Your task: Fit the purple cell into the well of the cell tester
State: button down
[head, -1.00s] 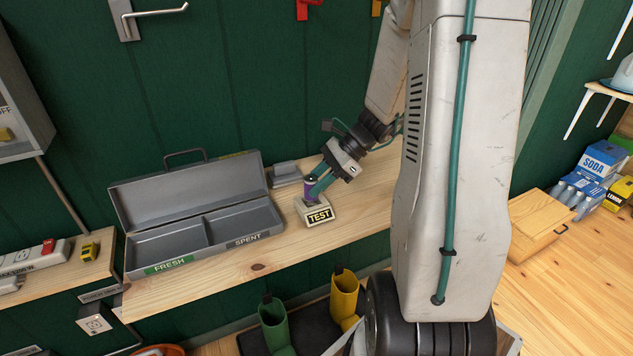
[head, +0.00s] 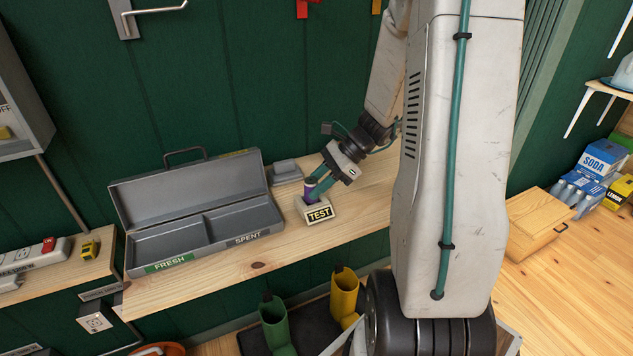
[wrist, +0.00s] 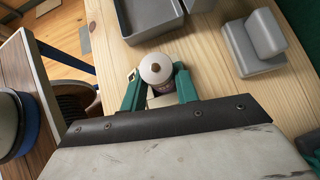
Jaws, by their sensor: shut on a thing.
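The purple cell (head: 310,184) stands upright at the cell tester (head: 319,214), a small pale block with a TEST label on the wooden shelf. My gripper (head: 315,183) is shut on the cell, its teal fingers on either side of it. In the wrist view the cell's pale round top with a brown nub (wrist: 156,68) shows between the fingers (wrist: 158,88). The well is hidden beneath the cell and fingers, so I cannot tell how deep the cell sits. Only a small part of the tester shows in the wrist view.
An open grey metal box (head: 200,250) with compartments marked FRESH and SPENT stands left of the tester, both looking empty. A grey lidded item (head: 286,171) lies behind the tester. The shelf's front edge (head: 230,283) is close. Boots stand on the floor below.

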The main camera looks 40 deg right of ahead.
jog(key=shift+f, duration=0.75)
jog(key=c, duration=1)
grip_release()
jog(key=shift+o, duration=0.2)
jog(key=v, duration=0.7)
jog(key=shift+d+r, duration=0.25)
jog(key=shift+s, duration=0.1)
